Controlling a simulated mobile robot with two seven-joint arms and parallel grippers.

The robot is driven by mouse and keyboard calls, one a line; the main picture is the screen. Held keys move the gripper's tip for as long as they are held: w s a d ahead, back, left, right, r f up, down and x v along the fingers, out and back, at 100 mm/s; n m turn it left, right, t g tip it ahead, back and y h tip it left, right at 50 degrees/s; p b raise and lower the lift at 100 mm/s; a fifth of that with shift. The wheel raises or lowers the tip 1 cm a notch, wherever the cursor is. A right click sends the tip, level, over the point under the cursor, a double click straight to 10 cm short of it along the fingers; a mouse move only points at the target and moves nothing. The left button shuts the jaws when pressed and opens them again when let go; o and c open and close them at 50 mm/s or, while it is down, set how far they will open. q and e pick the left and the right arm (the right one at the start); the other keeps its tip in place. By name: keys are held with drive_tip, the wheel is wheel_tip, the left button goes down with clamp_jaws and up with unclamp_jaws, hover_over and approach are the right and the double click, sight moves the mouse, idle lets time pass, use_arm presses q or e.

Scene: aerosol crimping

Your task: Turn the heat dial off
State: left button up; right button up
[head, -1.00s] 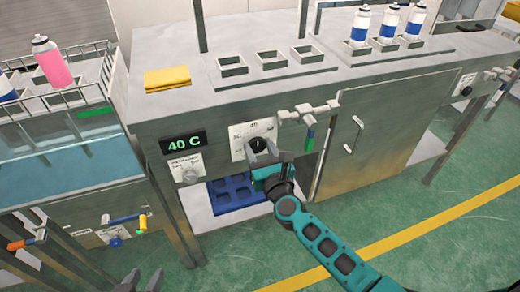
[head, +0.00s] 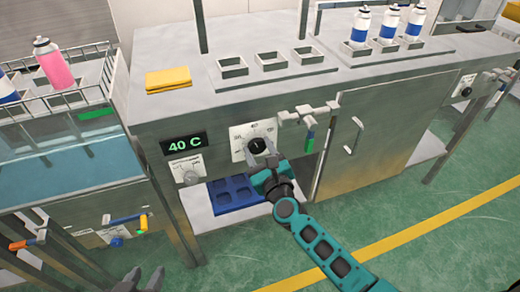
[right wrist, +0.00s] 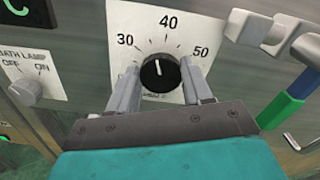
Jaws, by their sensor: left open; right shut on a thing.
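The heat dial (head: 257,145) is a round black knob on a white scale plate on the front of the steel bench. In the right wrist view the dial (right wrist: 160,72) has a white pointer line standing nearly upright, near the 40, between 30 and 50. My right gripper (head: 261,151) is shut on the dial, with one grey finger on each side of it, as the right wrist view also shows. The lower part of the scale is partly hidden. My left gripper (head: 140,282) is open and empty at the bottom edge, away from the dial.
A green 40 C display (head: 184,144) and a bath lamp switch (head: 188,170) are left of the dial. A valve with a green handle (head: 309,140) sticks out close on the right. A blue tray (head: 232,193) lies on the shelf below.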

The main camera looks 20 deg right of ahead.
drive_tip(key=n+p, duration=0.1)
drive_tip(key=n, duration=0.5)
drive_tip(key=shift+a+f+n, duration=0.1)
drive_tip(key=shift+n, duration=0.2)
drive_tip(key=n+p, duration=0.1)
drive_tip(key=n, duration=0.5)
drive_tip(key=shift+f+p, duration=0.1)
drive_tip(key=shift+p, duration=0.3)
drive_tip(key=n+p, duration=0.1)
drive_tip(key=n, duration=0.3)
drive_tip(key=shift+f+n, duration=0.1)
drive_tip(key=shift+n, duration=0.2)
drive_tip(key=shift+n+p, duration=0.35)
drive_tip(key=shift+n, duration=0.55)
use_arm(q)
drive_tip(key=r, duration=0.2)
drive_tip(key=a+r, duration=0.1)
drive_tip(key=shift+s, duration=0.3)
use_arm(e)
drive_tip(key=shift+f+n, duration=0.1)
drive_tip(key=shift+n, duration=0.2)
use_arm(q)
drive_tip(key=shift+a, duration=0.1)
use_arm(e)
drive_tip(key=shift+n, duration=0.3)
use_arm(q)
drive_tip(key=shift+r, duration=0.15)
use_arm(e)
drive_tip(key=o, duration=1)
drive_tip(key=shift+o, duration=0.2)
